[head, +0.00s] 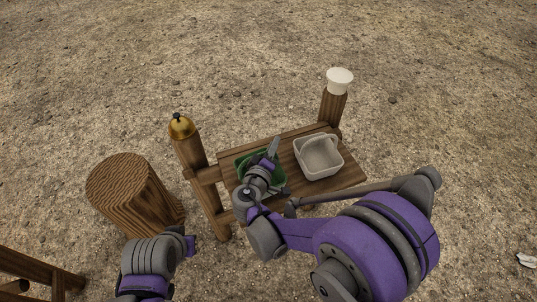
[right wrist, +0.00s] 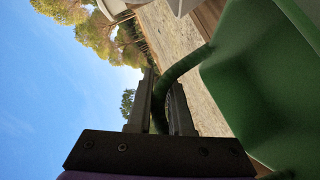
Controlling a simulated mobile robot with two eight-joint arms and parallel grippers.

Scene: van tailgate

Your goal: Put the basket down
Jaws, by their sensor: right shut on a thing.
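The green basket (head: 242,160) is at the left part of the wooden bench top (head: 340,183), partly hidden by my right gripper (head: 268,160). In the right wrist view the right gripper (right wrist: 162,90) is shut on the curved handle of the green basket (right wrist: 250,75). I cannot tell whether the basket's base touches the boards. My left gripper (head: 190,244) is at the lower left, away from the bench, and its jaws are not clear.
A pale grey basket (head: 318,157) stands on the bench, right of the green one. A brass bell-like object (head: 180,126) tops the left post; a white-topped object (head: 340,80) tops the back right post. A log stump (head: 130,190) stands left.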

